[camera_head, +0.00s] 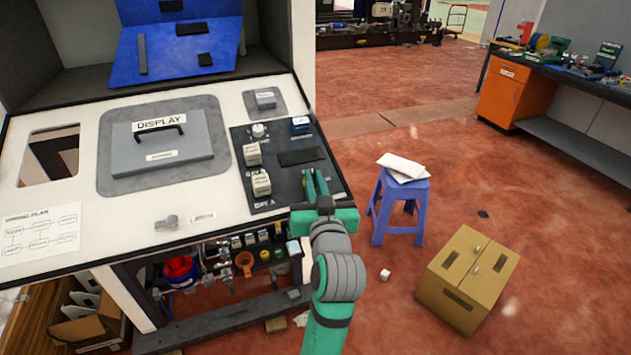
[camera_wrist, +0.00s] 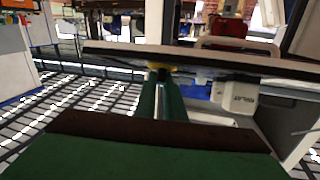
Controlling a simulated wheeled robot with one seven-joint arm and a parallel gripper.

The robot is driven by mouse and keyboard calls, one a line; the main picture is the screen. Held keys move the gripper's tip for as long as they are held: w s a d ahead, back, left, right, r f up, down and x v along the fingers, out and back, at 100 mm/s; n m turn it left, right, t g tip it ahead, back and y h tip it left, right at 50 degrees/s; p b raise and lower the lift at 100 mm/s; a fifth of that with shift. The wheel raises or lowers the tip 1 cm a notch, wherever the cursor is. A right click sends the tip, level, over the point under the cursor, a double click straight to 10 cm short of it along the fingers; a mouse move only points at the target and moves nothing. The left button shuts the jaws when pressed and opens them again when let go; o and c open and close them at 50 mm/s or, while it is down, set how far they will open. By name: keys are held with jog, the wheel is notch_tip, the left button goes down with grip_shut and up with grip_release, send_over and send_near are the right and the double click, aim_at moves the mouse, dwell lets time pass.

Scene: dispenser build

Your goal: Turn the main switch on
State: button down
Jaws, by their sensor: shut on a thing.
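My gripper (camera_head: 312,177) is at the right end of the black control section of the sloped console. Its green fingers are closed together and reach down to the panel surface. In the wrist view the gripper fingertips (camera_wrist: 160,78) meet a small yellow part (camera_wrist: 161,66) at the panel, which looks to be the main switch. My gripper is shut on it. The fingers hide most of it, and no label or switch position can be read. In the head view the switch is hidden behind the fingers.
The black control section (camera_head: 296,157) also carries a white knob (camera_head: 259,130) and cream block switches (camera_head: 261,184) to the left of my gripper. A display lid (camera_head: 160,145) is further left. A purple stool (camera_head: 404,203) and a cardboard box (camera_head: 467,280) stand on the floor to the right.

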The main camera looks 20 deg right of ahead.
jog(key=m+h, duration=0.1)
jog(key=m+g+h, duration=0.1)
jog(key=m+h, duration=0.1)
jog(key=m+g+h, duration=0.1)
jog(key=m+h, duration=0.1)
jog(key=shift+w+a, duration=0.1)
jog(key=shift+a, duration=0.25)
jog(key=shift+w+a+r+m+g+h, duration=0.1)
jog(key=shift+m+g+h, duration=0.8)
jog(key=shift+m, duration=0.2)
jog(key=shift+w+a+r+m+g+h, duration=0.1)
jog(key=shift+m+g+h, duration=0.8)
jog(key=shift+m, duration=0.2)
jog(key=shift+g, duration=0.3)
jog(key=c, duration=1.8)
grip_release()
jog(key=shift+c, duration=0.2)
jog(key=shift+d, duration=0.1)
jog(key=v, duration=1)
jog(key=shift+s+a+f, duration=0.1)
jog(key=shift+a, duration=0.2)
